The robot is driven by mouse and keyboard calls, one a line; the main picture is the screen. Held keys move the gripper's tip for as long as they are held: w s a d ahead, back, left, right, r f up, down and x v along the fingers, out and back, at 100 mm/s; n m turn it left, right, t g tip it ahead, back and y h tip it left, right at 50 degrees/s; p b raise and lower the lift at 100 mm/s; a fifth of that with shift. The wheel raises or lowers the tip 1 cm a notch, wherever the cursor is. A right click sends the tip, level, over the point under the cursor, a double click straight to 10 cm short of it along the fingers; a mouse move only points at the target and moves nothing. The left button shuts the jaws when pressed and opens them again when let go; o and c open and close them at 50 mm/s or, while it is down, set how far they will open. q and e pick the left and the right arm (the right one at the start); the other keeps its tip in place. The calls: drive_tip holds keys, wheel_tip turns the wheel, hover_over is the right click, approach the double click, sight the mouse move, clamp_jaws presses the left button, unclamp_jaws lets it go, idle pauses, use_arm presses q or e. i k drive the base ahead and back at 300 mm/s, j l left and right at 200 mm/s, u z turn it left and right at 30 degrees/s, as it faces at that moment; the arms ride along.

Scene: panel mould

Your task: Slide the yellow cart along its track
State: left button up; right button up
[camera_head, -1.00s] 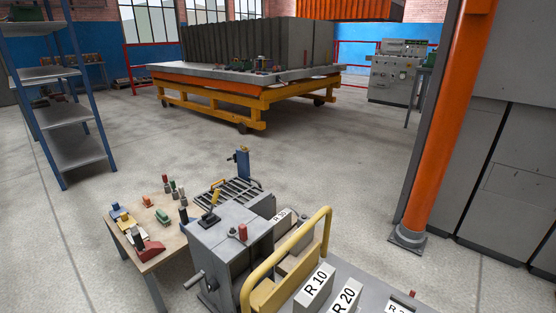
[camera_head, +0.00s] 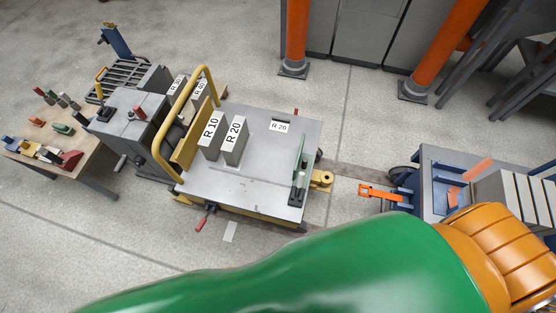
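The yellow cart (camera_head: 260,178) stands left of the picture's middle. It has a flat grey top and a bent yellow push handle (camera_head: 183,105) at its left end. A yellow coupling piece (camera_head: 321,181) sticks out at its right end. A dark strip in the floor, which looks like the track (camera_head: 352,172), runs from the cart's right end toward a blue-framed unit. Blocks marked R 10 (camera_head: 210,136) and R 20 (camera_head: 234,140) stand on the cart. Neither of my grippers is in view.
A grey machine box (camera_head: 127,130) stands close left of the handle. A wooden table (camera_head: 87,155) with small tools is further left. The blue-framed unit (camera_head: 430,175) with an orange hook (camera_head: 380,192) stands right. Orange posts (camera_head: 297,40) stand at the back. The bottom is hidden.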

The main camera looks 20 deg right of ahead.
sight(259, 186)
drive_tip(key=k+l, duration=0.1)
drive_tip(key=i+j+z, duration=0.15)
drive_tip(key=j, duration=0.3)
drive_tip(key=i+j+z, duration=0.1)
drive_tip(key=j, duration=0.35)
drive_tip(key=i+j+z, duration=0.15)
drive_tip(key=j, duration=0.3)
